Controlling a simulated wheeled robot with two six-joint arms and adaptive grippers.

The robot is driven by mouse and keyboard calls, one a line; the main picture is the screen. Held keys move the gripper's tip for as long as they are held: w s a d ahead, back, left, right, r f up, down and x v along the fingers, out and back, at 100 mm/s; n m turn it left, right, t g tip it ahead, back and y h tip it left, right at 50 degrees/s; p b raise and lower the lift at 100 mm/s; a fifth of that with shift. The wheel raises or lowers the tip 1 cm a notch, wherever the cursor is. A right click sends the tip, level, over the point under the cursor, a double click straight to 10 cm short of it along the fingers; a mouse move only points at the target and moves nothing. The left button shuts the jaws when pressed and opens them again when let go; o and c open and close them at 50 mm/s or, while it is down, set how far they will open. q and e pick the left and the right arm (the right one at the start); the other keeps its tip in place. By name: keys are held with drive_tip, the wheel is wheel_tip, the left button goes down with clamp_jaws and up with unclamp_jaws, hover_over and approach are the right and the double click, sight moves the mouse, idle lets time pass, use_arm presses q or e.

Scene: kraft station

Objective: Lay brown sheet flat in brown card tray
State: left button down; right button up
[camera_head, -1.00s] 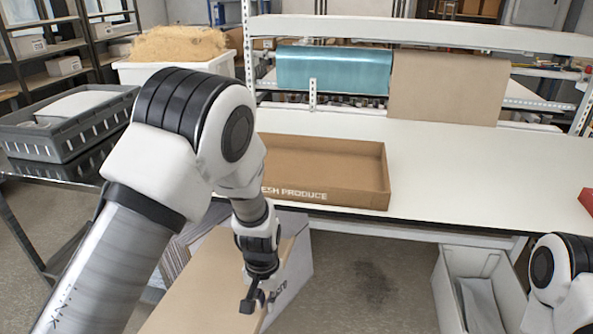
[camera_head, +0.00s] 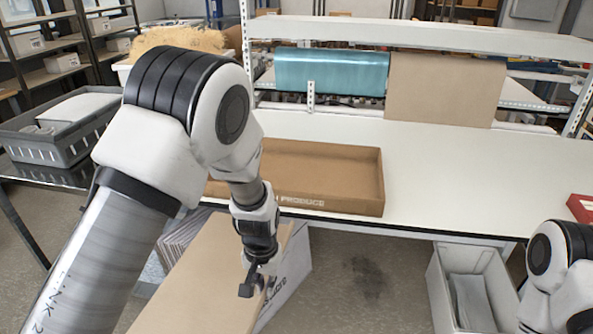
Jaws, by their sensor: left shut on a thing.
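The brown card tray (camera_head: 330,205) sits on the white table, marked "PRODUCE" on its front wall; my left arm hides its left part. Its visible floor looks bare. A brown sheet (camera_head: 205,285) is below and in front of the table edge, at the lower left. My left gripper (camera_head: 256,281) points down at the sheet's right edge and is shut on it. The sheet's left part is hidden behind my left arm. My right arm shows at the lower right, but its gripper is out of view.
A white box (camera_head: 288,275) stands under the sheet. The white table (camera_head: 455,180) is clear right of the tray, up to a red box (camera_head: 580,207). Teal (camera_head: 330,72) and brown rolls (camera_head: 445,90) hang behind. A grey bin (camera_head: 468,290) stands below the table.

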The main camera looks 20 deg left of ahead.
use_arm(q)
wheel_tip(320, 180, up, 9)
drive_tip(key=p, duration=0.6)
drive_tip(key=shift+f+p, duration=0.2)
drive_tip(key=shift+p, duration=0.15)
wheel_tip(320, 180, up, 2)
drive_tip(key=shift+r+p, duration=0.2)
drive_tip(key=shift+p, duration=0.3)
